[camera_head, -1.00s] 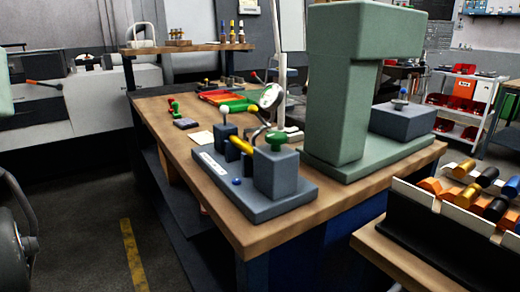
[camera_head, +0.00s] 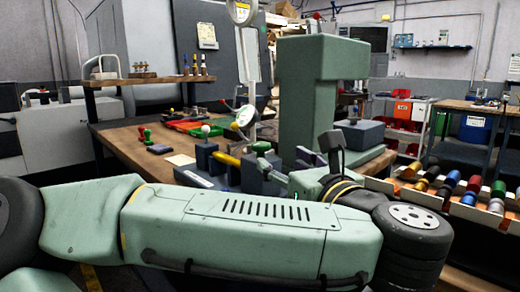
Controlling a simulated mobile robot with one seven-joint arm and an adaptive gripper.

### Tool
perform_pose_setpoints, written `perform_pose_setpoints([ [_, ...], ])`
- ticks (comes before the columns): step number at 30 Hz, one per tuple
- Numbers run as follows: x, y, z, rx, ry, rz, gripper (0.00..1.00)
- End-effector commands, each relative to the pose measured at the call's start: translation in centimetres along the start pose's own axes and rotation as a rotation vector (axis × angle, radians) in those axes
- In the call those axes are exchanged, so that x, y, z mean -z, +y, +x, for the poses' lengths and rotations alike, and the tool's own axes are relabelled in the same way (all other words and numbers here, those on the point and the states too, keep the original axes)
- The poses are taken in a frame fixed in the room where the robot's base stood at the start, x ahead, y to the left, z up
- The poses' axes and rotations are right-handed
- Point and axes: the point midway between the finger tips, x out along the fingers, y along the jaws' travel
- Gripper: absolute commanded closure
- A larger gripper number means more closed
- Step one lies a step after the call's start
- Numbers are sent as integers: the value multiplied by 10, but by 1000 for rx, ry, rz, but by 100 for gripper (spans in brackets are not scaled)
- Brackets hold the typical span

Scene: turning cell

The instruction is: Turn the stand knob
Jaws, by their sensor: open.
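A small grey gauge stand (camera_head: 191,178) sits on the wooden bench, with a yellow bar (camera_head: 226,159), a white ball knob (camera_head: 206,130) and a round dial (camera_head: 244,116). A green knob (camera_head: 261,147) tops its right-hand block; I take this as the stand knob. My gripper (camera_head: 291,168) is partly visible beyond my wrist, just right of the green knob and block. Its jaws are open and hold nothing that I can see. Contact with the knob cannot be made out. My arm hides the stand's lower front and the near bench edge.
A tall green machine column (camera_head: 307,95) stands close behind my gripper, with a grey box (camera_head: 359,133) to its right. A rack of coloured cylinders (camera_head: 450,192) is at right. Red and green trays (camera_head: 187,125) lie farther back on the bench.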

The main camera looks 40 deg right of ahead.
Motion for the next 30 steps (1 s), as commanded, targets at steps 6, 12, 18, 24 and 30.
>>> perform_pose_setpoints([
  [6, -9, -1, 10, -1, 1, -2, 48],
  [12, -10, -1, 20, 0, 0, -3, 48],
  [18, -6, 0, 31, 3, 4, -7, 48],
  [24, -2, -3, 58, 16, 4, -13, 48],
  [30, -4, -4, 67, 22, 1, -13, 48],
])
